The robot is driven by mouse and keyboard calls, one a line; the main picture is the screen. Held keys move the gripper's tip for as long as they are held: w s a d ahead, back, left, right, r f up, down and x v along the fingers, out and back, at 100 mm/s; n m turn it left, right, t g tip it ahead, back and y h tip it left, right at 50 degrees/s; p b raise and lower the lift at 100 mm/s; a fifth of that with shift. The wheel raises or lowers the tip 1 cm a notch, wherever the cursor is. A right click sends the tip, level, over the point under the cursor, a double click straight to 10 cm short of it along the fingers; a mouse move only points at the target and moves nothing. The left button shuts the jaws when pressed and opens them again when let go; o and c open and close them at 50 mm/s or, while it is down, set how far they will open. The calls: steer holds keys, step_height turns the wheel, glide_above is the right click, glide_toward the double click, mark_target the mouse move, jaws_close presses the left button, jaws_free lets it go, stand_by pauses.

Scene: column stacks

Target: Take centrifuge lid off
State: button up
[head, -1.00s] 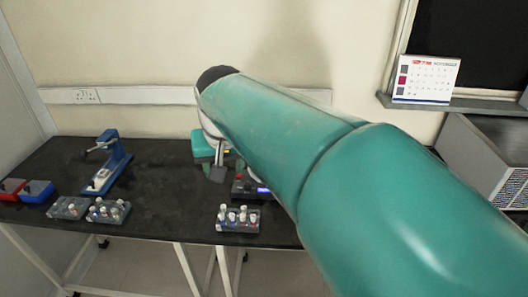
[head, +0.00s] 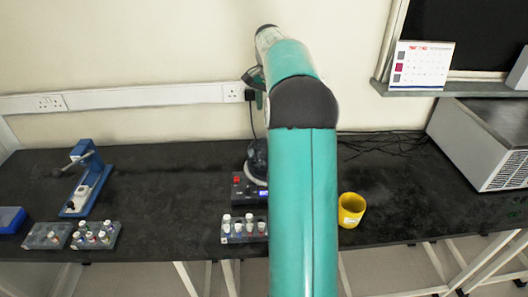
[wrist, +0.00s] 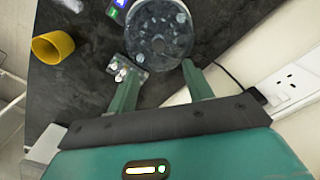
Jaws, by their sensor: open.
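The centrifuge (head: 240,190) stands on the black bench, with a dark base, a red button and a lit display. My arm hides its right part in the head view. In the wrist view its round grey top (wrist: 150,25), which looks like the lid, faces the camera with a small dark hub near its middle. My gripper (wrist: 160,78) is open and empty, its two green fingers apart and pointing toward the round top. The fingertips appear near its lower edge, with no clear contact. In the head view the gripper is high above the bench, partly hidden by my arm.
A vial rack (head: 243,228) stands in front of the centrifuge, and a yellow cup (head: 351,209) to its right. Two more racks, a blue press (head: 84,180) and a blue box are at left. A grey machine (head: 485,145) is at right. Sockets line the wall behind.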

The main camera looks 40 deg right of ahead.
steer(key=f, duration=0.8)
steer(key=shift+s+d+f, duration=0.15)
steer(key=shift+d+f, duration=0.2)
steer(key=shift+f, duration=0.05)
steer(key=shift+d+f, duration=0.15)
steer(key=shift+f, duration=2.5)
jaws_close()
